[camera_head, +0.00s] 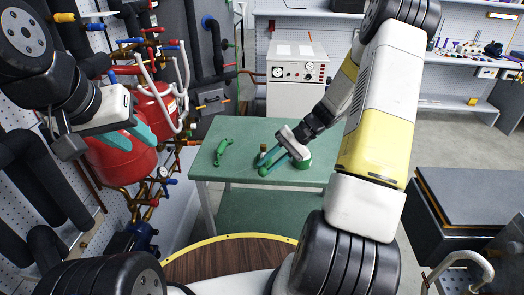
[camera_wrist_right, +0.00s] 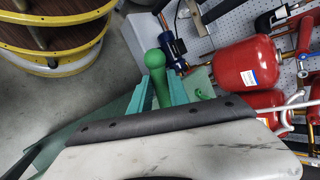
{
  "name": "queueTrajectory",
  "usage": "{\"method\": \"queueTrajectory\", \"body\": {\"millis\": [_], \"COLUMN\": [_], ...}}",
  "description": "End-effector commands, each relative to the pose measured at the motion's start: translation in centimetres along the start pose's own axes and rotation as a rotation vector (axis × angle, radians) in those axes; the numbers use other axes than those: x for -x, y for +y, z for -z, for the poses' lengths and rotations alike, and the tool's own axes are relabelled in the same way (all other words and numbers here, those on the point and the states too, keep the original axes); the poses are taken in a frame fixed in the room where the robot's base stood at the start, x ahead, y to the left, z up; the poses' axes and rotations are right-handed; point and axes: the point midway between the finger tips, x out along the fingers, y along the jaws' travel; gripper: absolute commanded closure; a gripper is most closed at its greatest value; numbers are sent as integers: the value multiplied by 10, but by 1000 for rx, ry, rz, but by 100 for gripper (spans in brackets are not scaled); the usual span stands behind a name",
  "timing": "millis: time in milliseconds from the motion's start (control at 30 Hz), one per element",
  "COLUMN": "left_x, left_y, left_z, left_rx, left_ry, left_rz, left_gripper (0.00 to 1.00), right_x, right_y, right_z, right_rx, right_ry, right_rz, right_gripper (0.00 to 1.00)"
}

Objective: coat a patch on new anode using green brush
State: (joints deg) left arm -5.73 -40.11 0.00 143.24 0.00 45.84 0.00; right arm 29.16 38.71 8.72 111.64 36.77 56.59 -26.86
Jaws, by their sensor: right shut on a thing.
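My right gripper (camera_head: 268,166) is low over the green table (camera_head: 240,188) in the head view. In the right wrist view its teal fingers (camera_wrist_right: 158,92) are shut on a green handle with a rounded end, which looks like the green brush (camera_wrist_right: 154,62). The brush's working end is hidden. A green curved object (camera_head: 223,151) lies on the table to the left. A small brownish piece (camera_head: 263,148) stands just behind the gripper; I cannot tell whether it is the anode. My left gripper (camera_head: 140,132) is open and empty, raised at the left before the red tanks.
A green round item (camera_head: 303,161) is beside my right wrist, partly hidden. Red tanks (camera_head: 122,150) and pipes crowd the left wall. A white control box (camera_head: 297,78) stands behind the table. The table's front left is clear.

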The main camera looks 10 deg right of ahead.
Motion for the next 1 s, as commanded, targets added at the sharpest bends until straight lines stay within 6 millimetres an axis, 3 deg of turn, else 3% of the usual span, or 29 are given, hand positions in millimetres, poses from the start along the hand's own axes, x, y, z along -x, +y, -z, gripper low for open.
{"method": "queueTrajectory", "body": {"millis": [200,567,1000], "left_x": [0,0,0], "left_y": [0,0,0], "left_z": [0,0,0], "left_rx": [0,0,0], "left_ry": [0,0,0], "left_rz": [0,0,0], "left_gripper": [64,64,64], "right_x": [-10,-12,-22], "right_y": [-10,-10,0], "right_z": [0,-2,-41], "right_rx": [2,0,0], "right_ry": [0,0,-1], "right_rz": [-1,-1,0], "right_gripper": [100,100,100]}}
